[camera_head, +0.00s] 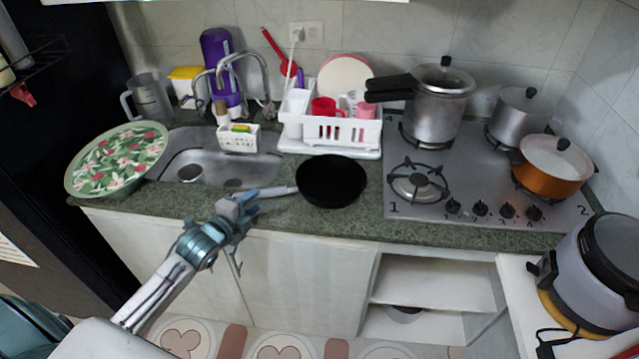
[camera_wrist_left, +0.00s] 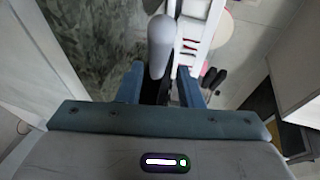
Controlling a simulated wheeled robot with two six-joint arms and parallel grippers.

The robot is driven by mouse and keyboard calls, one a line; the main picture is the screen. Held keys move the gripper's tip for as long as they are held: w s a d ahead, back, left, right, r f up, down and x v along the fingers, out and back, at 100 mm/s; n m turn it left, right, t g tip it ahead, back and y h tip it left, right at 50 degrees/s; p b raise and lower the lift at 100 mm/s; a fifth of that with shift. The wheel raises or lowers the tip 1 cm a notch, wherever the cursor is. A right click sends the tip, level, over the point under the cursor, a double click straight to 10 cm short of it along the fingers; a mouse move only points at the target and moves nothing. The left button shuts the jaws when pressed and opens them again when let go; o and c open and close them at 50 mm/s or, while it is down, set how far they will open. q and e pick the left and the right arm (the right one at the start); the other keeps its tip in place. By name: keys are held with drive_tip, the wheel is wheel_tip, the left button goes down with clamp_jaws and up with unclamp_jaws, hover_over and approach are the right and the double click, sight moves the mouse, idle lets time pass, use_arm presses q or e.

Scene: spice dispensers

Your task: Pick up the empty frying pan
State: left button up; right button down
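The black frying pan (camera_head: 332,181) sits on the green counter in front of the dish rack, and its inside looks empty. Its pale grey handle (camera_head: 272,192) points left toward the sink. My left gripper (camera_head: 248,198) is at the handle's free end, in front of the sink. In the left wrist view the handle (camera_wrist_left: 161,45) shows between the two fingers of the left gripper (camera_wrist_left: 160,80), which stand apart with a gap visible beside it. The pan's bowl is not clear in that view. My right gripper is not in view.
A white dish rack (camera_head: 330,133) with cups stands behind the pan. A sink (camera_head: 225,158) and a floral plate (camera_head: 118,158) are to the left. A gas stove (camera_head: 440,212) with several pots is to the right. The counter's front edge runs close by the pan.

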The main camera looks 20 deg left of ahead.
sight(261, 197)
use_arm(q)
drive_tip(key=p+x, duration=0.2)
drive_tip(key=x, duration=0.3)
drive_tip(key=shift+d, duration=0.15)
drive_tip(key=shift+w+f, duration=0.3)
drive_tip(key=shift+w, duration=0.05)
drive_tip(key=shift+s, duration=0.1)
drive_tip(key=shift+r, duration=0.1)
clamp_jaws()
drive_tip(key=shift+r, duration=0.1)
